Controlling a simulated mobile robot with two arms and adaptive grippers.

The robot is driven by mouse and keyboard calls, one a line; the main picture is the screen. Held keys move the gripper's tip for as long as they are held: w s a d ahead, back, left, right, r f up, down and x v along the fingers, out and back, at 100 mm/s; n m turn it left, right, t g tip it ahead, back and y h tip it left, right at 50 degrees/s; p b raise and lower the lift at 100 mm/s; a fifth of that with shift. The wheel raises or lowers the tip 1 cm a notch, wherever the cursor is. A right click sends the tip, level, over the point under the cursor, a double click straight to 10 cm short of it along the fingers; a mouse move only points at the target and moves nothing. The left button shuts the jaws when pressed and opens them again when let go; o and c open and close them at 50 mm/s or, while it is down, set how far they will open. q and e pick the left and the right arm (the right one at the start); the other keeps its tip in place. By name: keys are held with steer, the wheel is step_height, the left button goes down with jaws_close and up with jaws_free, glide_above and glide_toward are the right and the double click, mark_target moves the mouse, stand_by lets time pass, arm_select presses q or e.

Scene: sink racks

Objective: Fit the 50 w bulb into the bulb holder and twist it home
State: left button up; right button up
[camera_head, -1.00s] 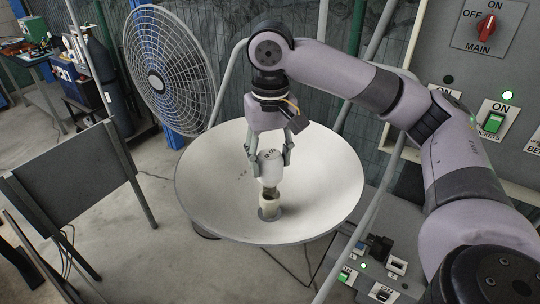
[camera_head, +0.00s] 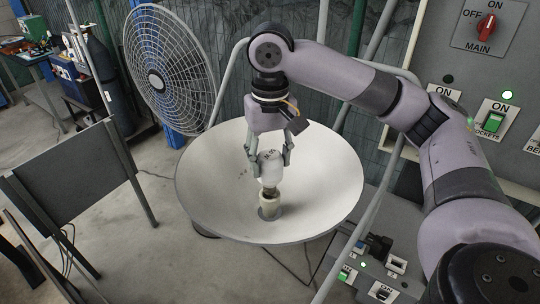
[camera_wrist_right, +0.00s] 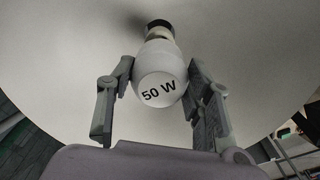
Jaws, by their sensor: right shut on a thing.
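The white 50 w bulb (camera_head: 269,166) is held between the two fingers of my right gripper (camera_head: 269,160), base down, over the middle of the white dish. The right wrist view also shows the bulb (camera_wrist_right: 161,78), marked "50 W", with the right gripper's fingers (camera_wrist_right: 160,95) on either side. In the right wrist view the holder (camera_wrist_right: 158,25) shows dark beyond the bulb. My left gripper is not in view.
The wide white dish (camera_head: 325,175) surrounds the holder. A round caged fan (camera_head: 170,60) stands behind left, and a dark panel (camera_head: 65,175) at left. A grey switch panel (camera_head: 465,65) is on the right, with a switch box (camera_head: 375,262) below.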

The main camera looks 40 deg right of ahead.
steer(key=shift+f, duration=1.7)
steer(key=o, duration=1.2)
steer(key=shift+r, duration=0.15)
